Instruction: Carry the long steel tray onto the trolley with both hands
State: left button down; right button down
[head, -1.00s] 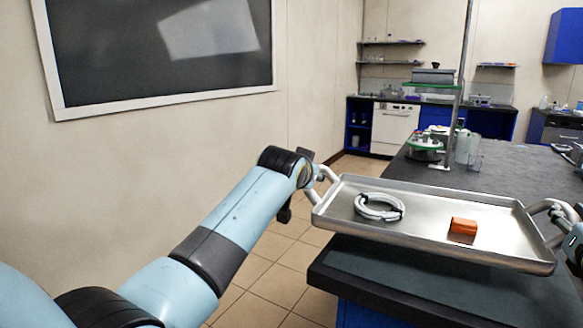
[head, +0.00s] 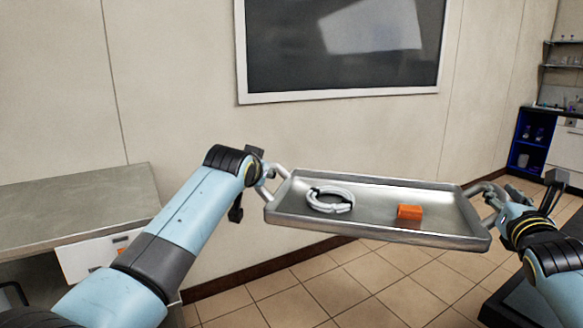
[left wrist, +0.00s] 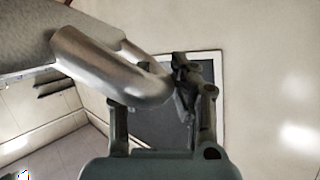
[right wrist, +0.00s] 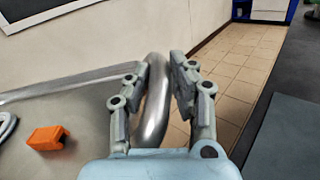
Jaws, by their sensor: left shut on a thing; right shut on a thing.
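The long steel tray (head: 375,222) hangs in the air between my two arms. It holds a white coiled ring (head: 330,199) with dark bands and a small orange block (head: 409,212). My left gripper (head: 265,177) is shut on the tray's left handle, which also shows in the left wrist view (left wrist: 105,70). My right gripper (head: 498,203) is shut on the right handle; in the right wrist view this curved handle (right wrist: 154,105) lies between the fingers. I cannot clearly identify the trolley.
A grey-topped unit (head: 75,208) with a white drawer front stands at the left by the wall. A dark framed board (head: 340,45) hangs on the wall. Tiled floor (head: 345,285) lies open below the tray. A dark bench edge (right wrist: 290,125) shows in the right wrist view.

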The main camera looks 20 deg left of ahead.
aim_at(20, 206)
jog(key=u, duration=1.35)
jog(key=i+j+u, duration=0.1)
jog(key=i+u, duration=0.6)
jog(key=i, duration=0.6)
